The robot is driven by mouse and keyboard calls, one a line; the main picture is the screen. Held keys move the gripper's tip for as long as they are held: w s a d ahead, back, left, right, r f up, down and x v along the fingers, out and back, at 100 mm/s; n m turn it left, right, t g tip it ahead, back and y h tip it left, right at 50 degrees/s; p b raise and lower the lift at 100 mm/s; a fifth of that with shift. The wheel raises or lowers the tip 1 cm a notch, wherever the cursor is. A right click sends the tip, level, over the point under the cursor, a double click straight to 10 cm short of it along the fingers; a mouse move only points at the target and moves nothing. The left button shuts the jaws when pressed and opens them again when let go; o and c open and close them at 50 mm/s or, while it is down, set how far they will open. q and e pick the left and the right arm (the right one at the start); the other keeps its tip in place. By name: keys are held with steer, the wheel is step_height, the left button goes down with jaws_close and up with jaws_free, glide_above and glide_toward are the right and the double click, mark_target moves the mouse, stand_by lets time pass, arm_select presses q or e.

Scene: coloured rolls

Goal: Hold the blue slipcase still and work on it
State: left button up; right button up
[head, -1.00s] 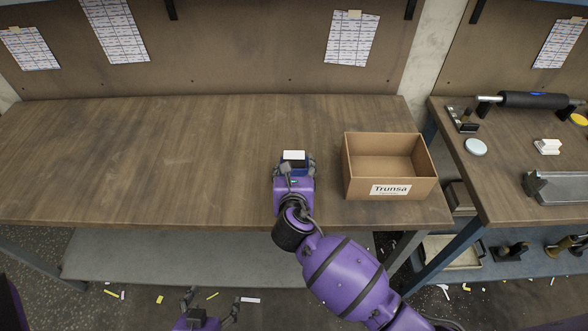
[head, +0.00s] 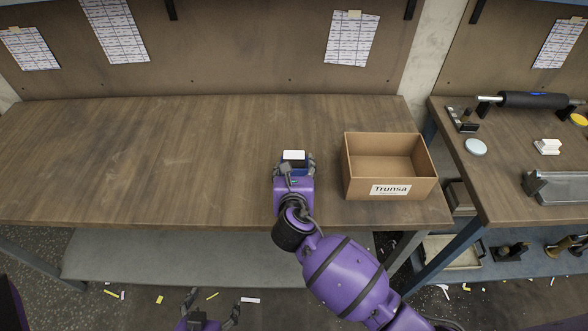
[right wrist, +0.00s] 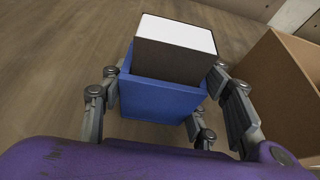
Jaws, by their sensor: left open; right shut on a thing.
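The blue slipcase (right wrist: 158,100) is between the fingers of my right gripper (right wrist: 165,105) in the right wrist view. A dark block with a white top face (right wrist: 178,33), which looks like a book, sticks out of its open end. In the head view the white face (head: 293,155) and a little of the blue slipcase (head: 298,170) show beyond my right gripper (head: 294,167), over the table's front half. My right gripper is shut on the slipcase. My left gripper (head: 212,300) is open and empty, low in front of the table, partly cut off by the frame.
An open cardboard box (head: 390,190) labelled Trunsa stands just right of my right gripper. The wooden table (head: 130,160) is clear to the left.

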arm_select(q)
steer(key=shift+w+r, duration=0.25)
steer(key=shift+w, duration=0.3)
steer(key=shift+s+d, duration=0.1)
arm_select(e)
steer(key=shift+f, duration=0.2)
arm_select(q)
steer(key=shift+s, duration=0.3)
arm_select(e)
steer(key=shift+s+f, duration=0.1)
steer(key=shift+f, duration=0.15)
arm_select(q)
steer(key=shift+w, duration=0.2)
arm_select(e)
steer(key=shift+f, duration=0.1)
